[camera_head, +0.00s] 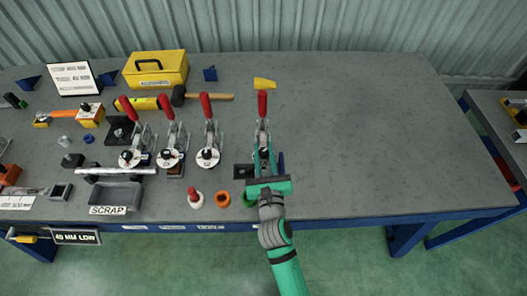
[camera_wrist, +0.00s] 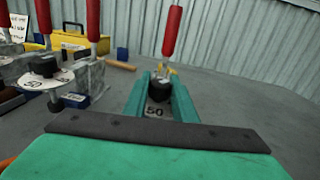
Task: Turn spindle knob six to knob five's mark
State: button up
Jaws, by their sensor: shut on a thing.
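My gripper (camera_head: 264,158) is at the rightmost of several red-handled toggle clamps (camera_head: 263,105) on the bench. In the wrist view, its green fingers (camera_wrist: 160,90) stand on both sides of that clamp's black spindle knob (camera_wrist: 160,92) and are shut on it. The neighbouring clamp to the left has a black knob (camera_wrist: 44,66) over a white dial (camera_wrist: 58,80), also marked "50". The dial (camera_head: 208,157) shows in the head view too. I cannot read which knob is five or six.
Two more clamps stand further left, with white dials (camera_head: 170,157). A red-topped part (camera_head: 194,199) and an orange ring (camera_head: 223,199) are near the front edge. The bench (camera_head: 370,130) is clear on the right.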

jog(key=shift+n+g+y, duration=0.4)
jog(key=shift+n+y, duration=0.9)
jog(key=shift+y, duration=0.9)
jog(key=shift+w+d+f+n+g+y, duration=0.1)
jog(key=shift+n+g+y, duration=0.15)
jog(key=shift+n+y, duration=0.2)
jog(key=shift+d+n+g+y, duration=0.1)
jog(key=shift+n+g+y, duration=0.15)
jog(key=shift+n+y, duration=0.15)
jog(key=shift+a+n+g+y, duration=0.15)
jog(key=shift+n+g+y, duration=1.7)
jog(key=shift+y, duration=0.6)
jog(key=shift+n, duration=0.3)
jog(key=o, duration=1)
jog(key=shift+o, duration=0.2)
